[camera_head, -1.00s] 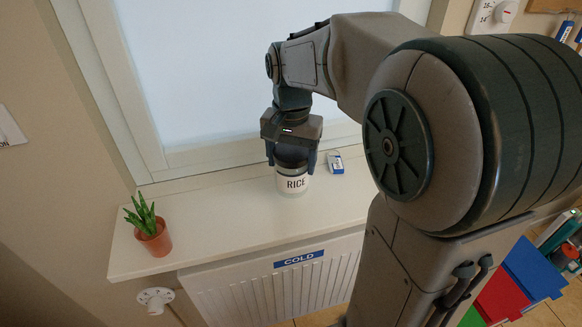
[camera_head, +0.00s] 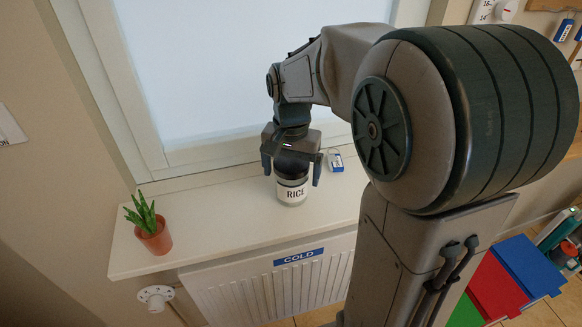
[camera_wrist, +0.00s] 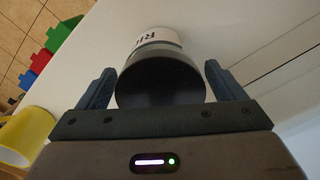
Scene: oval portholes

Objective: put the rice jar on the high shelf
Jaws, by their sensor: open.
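The rice jar (camera_head: 292,190) stands upright on the white window sill, with a white label reading RICE and a dark lid. My gripper (camera_head: 291,178) is above it, pointing down, with its fingers spread on either side of the jar's upper part. In the wrist view the jar's dark lid (camera_wrist: 160,82) lies between the two open fingers (camera_wrist: 163,88), with a gap visible at each side. The high shelf cannot be made out in these views.
A potted plant (camera_head: 149,228) stands at the sill's left end. A small blue and white tag (camera_head: 335,162) lies right of the jar. A radiator marked COLD (camera_head: 270,285) is below the sill (camera_head: 225,220). A yellow object (camera_wrist: 26,137) shows in the wrist view.

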